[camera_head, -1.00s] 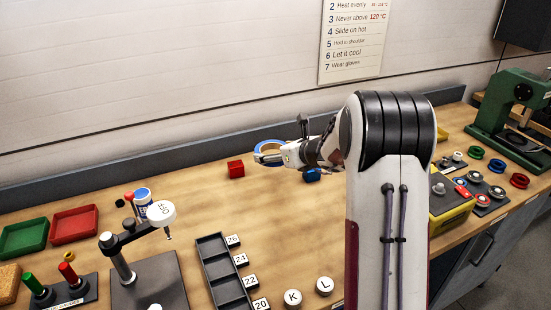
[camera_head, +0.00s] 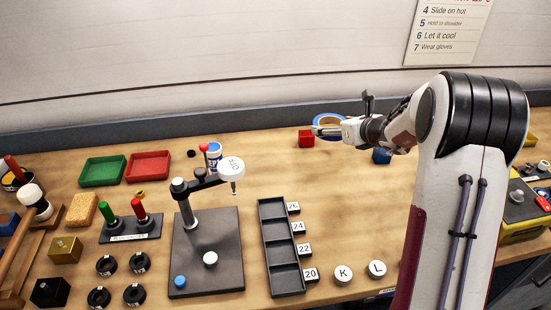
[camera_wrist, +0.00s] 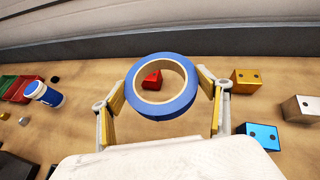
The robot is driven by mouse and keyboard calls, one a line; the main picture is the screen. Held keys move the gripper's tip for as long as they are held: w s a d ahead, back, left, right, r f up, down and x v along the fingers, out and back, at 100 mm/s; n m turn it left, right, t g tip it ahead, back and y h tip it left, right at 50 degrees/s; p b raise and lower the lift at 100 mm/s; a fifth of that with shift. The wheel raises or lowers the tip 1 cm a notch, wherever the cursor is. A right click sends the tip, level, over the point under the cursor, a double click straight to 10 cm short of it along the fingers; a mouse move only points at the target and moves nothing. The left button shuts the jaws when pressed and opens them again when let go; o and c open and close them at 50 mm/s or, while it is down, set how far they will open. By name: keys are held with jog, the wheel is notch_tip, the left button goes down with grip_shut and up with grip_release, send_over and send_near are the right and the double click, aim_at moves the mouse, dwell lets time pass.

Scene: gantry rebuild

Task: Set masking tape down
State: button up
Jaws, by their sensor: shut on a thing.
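The masking tape is a blue ring with a tan inner core (camera_wrist: 166,107). In the wrist view it sits between the two fingers of my gripper (camera_wrist: 164,90), which is shut on it. In the head view the tape (camera_head: 330,116) is near the back of the bench, at the end of my gripper (camera_head: 324,130). A red block (camera_wrist: 152,80) shows through the ring's hole. I cannot tell the gap between tape and bench.
The red block (camera_head: 306,139) and a blue block (camera_head: 381,156) lie near the gripper. The wooden bench (camera_head: 345,210) is clear in front of them.

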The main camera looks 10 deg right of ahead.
jog(key=a+n+g+y, duration=0.1)
jog(key=a+n+y, duration=0.2)
jog(key=a, duration=1.7)
jog(key=shift+s+n+g+y, duration=0.4)
jog(key=shift+n, duration=0.1)
send_over(268, 167)
jog(key=shift+w+f, duration=0.1)
jog(key=shift+f, duration=2.95)
jog(key=shift+f, duration=1.85)
jog(key=shift+f, duration=0.15)
